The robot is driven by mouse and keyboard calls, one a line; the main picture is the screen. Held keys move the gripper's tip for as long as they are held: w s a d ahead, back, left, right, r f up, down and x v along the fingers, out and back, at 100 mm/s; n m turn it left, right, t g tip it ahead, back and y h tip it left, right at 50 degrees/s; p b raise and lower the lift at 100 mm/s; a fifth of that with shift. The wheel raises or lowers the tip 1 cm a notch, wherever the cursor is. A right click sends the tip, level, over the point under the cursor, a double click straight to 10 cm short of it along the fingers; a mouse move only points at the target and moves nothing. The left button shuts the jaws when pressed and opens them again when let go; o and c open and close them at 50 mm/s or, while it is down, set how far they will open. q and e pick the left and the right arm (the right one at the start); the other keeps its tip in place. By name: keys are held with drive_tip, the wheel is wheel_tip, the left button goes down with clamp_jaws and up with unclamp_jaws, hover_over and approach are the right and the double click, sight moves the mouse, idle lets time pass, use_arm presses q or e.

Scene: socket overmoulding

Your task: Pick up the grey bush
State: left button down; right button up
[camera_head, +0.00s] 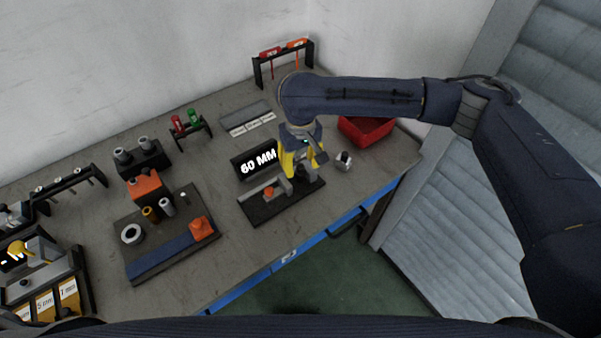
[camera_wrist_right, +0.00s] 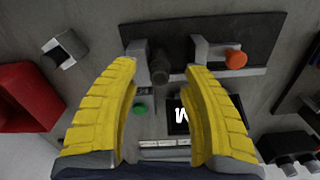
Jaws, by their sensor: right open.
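Short grey cylinders that look like bushes stand in several places; I cannot tell for certain which is the grey bush. One grey bush (camera_head: 167,206) stands on the dark tray (camera_head: 140,268), beside a brass-coloured one (camera_head: 150,214). My right gripper (camera_head: 297,172) is above the measuring fixture (camera_head: 262,211) by the "60 MM" display (camera_head: 256,160). In the right wrist view its yellow fingers (camera_wrist_right: 160,80) are spread apart. A dark grey cylinder (camera_wrist_right: 159,62) shows between and beyond their tips; I cannot tell whether it is loose or part of the fixture.
A red bin (camera_head: 366,131) and a small block with a silver part (camera_head: 344,161) are right of the fixture. A black block with two grey cylinders (camera_head: 142,160), an orange block (camera_head: 145,186) and a small rack with red and green pieces (camera_head: 188,127) stand left. The bench front is clear.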

drive_tip(key=shift+f, duration=0.8)
clamp_jaws()
